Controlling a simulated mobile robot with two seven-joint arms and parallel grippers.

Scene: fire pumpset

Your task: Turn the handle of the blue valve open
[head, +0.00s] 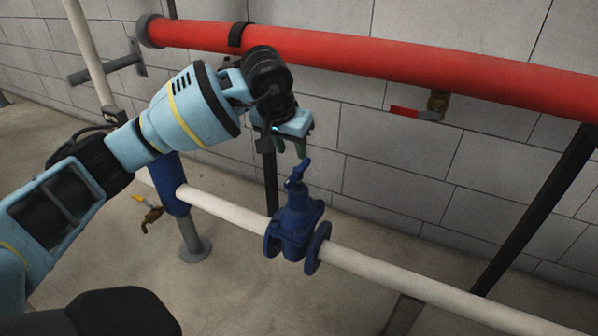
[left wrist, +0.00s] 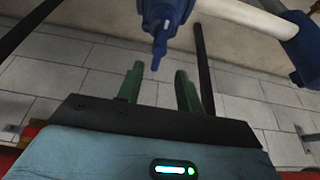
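The blue valve (head: 297,226) sits on the white pipe in the middle of the head view, with its small blue handle (head: 296,174) on top. My left gripper (head: 289,148) is just above the handle, pointing down. In the left wrist view, the two green fingers of the left gripper (left wrist: 158,72) are apart, with nothing held. The tip of the handle (left wrist: 160,45) reaches toward the gap between the fingertips there, with visible space on both sides. Whether the handle is between the fingers in depth is hard to tell. My right gripper is not in view.
A thick red pipe (head: 400,60) runs along the block wall above the valve. A small valve with a red lever (head: 415,114) hangs under it. The white pipe (head: 420,290) runs across at valve height. A black post (head: 270,185) stands behind the valve.

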